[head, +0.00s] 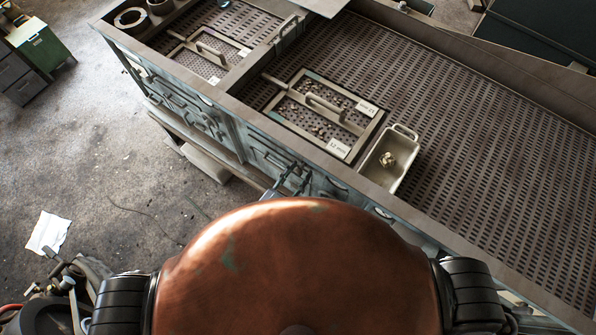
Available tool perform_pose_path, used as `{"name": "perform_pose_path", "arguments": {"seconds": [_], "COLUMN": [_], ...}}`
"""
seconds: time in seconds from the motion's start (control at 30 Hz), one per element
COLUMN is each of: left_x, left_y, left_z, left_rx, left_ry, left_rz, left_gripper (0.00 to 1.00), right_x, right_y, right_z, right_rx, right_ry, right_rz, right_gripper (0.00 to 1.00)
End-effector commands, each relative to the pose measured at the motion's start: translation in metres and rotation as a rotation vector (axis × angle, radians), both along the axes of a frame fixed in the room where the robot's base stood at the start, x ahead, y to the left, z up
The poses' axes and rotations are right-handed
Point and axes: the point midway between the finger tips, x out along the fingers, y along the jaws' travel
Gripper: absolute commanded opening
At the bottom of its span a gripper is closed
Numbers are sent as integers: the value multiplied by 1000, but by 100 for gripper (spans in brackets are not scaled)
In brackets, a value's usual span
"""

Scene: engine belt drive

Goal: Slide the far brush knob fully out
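The far sieve frame (185,52) lies in the bench's left bay, with a grey arched handle (212,50) across it. A short rod, seemingly the far brush knob (175,35), sticks out at its upper left corner. The nearer sieve frame (364,138) has a similar rod (274,80) and handle (325,107). What seems to be my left gripper (288,186) shows small and dark at the bench's front side, just above my copper body, well apart from the far knob. Its fingers are too unclear to read. My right gripper is not in view.
A metal pan (404,172) with a brass piece (387,160) stands right of the nearer sieve. A raised divider (250,68) separates the bays. The perforated bench top (480,130) on the right is clear. Round parts (130,18) stand at the bench's far left corner.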

Motion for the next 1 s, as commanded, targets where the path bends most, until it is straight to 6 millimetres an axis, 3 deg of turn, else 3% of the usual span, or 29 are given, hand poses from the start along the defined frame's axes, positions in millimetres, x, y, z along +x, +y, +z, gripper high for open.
{"name": "perform_pose_path", "arguments": {"seconds": [0.43, 0.8, 1.0], "left_x": [-8, -66, -87], "left_y": [9, 54, 70], "left_z": [-1, -1, -1], "left_rx": [1, 3, 1], "left_ry": [0, 3, 2], "left_rz": [4, 2, 2], "left_gripper": [43, 43, 43], "right_x": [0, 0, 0], "right_y": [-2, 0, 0], "right_z": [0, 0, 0], "right_rx": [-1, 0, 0], "right_ry": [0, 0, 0], "right_rz": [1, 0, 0], "right_gripper": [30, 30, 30]}}
